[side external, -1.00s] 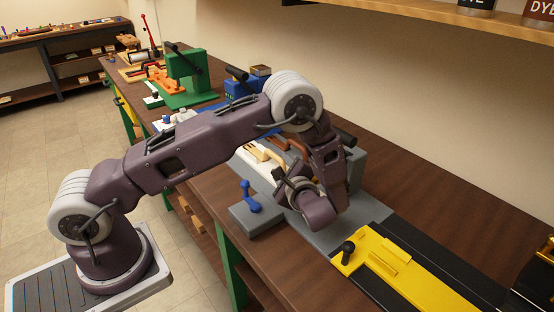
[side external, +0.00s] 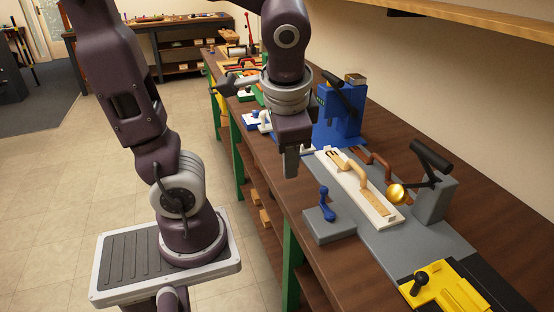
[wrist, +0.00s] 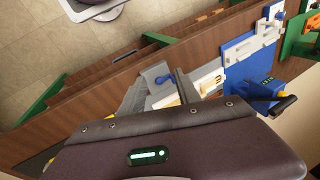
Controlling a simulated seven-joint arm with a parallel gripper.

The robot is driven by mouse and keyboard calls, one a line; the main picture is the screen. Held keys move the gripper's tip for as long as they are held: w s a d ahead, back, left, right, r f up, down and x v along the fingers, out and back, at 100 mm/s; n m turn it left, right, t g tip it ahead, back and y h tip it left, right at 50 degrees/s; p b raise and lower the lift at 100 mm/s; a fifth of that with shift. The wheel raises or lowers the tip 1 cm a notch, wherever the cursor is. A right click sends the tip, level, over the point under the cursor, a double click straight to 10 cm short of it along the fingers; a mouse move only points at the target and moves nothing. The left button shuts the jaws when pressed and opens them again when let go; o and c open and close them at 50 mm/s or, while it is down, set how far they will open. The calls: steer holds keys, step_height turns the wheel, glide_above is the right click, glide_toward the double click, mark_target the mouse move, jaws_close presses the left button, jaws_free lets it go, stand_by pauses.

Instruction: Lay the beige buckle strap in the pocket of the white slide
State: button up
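The white slide (side external: 381,221) is a long tray on the grey base plate on the bench; part of it also shows in the wrist view (wrist: 208,80). The beige buckle strap (side external: 377,208) appears to lie lengthwise along the slide, with dark slots at its far end. I cannot tell whether the strap is fully seated in the pocket. My gripper (side external: 291,172) hangs pointing down, left of the slide and apart from it. Nothing visible is held, but its finger gap is hidden.
A grey block with a blue lever (side external: 326,205) stands left of the slide. A grey stand with a black handle (side external: 432,155) and a brass knob (side external: 396,193) are at its right. A blue fixture (side external: 340,115) stands behind; a yellow fixture (side external: 445,292) is in front.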

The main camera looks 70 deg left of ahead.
steer(key=s+d+r+n+t+h, duration=0.1)
steer(key=s+d+r+t+h, duration=0.1)
steer(key=s+d+t+h, duration=0.1)
steer(key=shift+s+d+r+n+t, duration=0.4)
steer(key=shift+s+d+t, duration=0.1)
steer(key=shift+d, duration=0.7)
